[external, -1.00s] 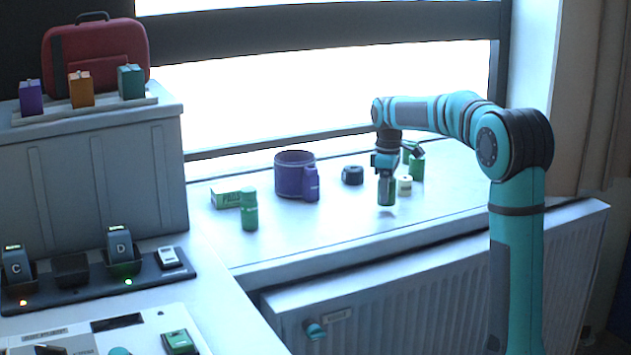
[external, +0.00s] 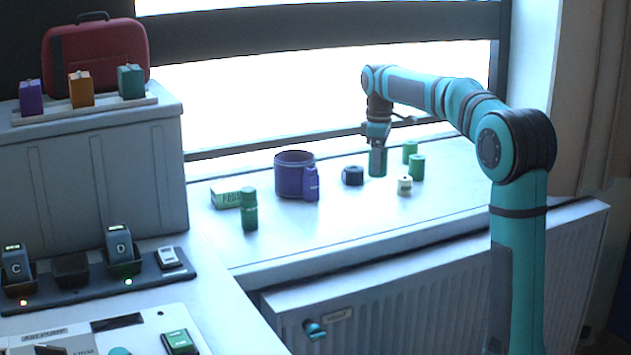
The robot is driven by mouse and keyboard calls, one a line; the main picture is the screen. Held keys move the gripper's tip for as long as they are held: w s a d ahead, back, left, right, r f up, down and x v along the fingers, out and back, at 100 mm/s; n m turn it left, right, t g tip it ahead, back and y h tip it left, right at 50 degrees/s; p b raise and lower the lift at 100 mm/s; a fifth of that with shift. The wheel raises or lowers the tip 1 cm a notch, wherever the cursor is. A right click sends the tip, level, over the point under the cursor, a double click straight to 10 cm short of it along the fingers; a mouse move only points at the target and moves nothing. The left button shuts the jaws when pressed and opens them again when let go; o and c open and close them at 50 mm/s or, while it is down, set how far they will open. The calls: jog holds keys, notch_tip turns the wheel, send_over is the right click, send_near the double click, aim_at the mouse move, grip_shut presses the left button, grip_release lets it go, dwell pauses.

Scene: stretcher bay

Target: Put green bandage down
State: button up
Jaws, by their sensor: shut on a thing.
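My gripper (external: 377,158) points straight down over the windowsill. It is shut on the green bandage (external: 377,168), a dark green upright roll partly hidden by the fingers. The bandage's lower end is at or just above the sill; I cannot tell whether it touches. It stands between a dark blue roll (external: 352,176) on its left and two other green rolls (external: 417,168) (external: 410,149) on its right.
A small cream roll (external: 404,186) stands in front on the windowsill (external: 340,225). To the left are a purple mug-like container (external: 293,180), a purple bottle (external: 311,184), a green bottle (external: 249,210) and a green-white box (external: 226,198). The front right of the sill is clear.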

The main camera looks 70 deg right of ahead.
jog(key=w+a+r+n, duration=0.1)
jog(key=w+a+n, duration=0.3)
jog(key=w+a, duration=0.8)
jog(key=w+a+r+n, duration=0.1)
jog(key=w+a+n, duration=0.15)
jog(key=a, duration=0.85)
jog(key=w+a+n, duration=0.2)
jog(key=a+n, duration=0.1)
jog(key=a, duration=0.8)
jog(key=w+a+r+n, duration=0.1)
jog(key=w+a+n, duration=0.15)
jog(key=a, duration=0.85)
jog(key=s+a+r+n, duration=0.1)
jog(key=s+a+n, duration=0.15)
jog(key=a, duration=0.55)
jog(key=s+a+n, duration=0.1)
jog(key=a+n, duration=0.2)
jog(key=a, duration=0.5)
jog(key=shift+s+d+f, duration=0.1)
jog(key=shift+d+f, duration=0.05)
jog(key=shift+f, duration=4.9)
jog(key=o, duration=0.6)
jog(key=shift+f, duration=0.1)
jog(key=o, duration=0.4)
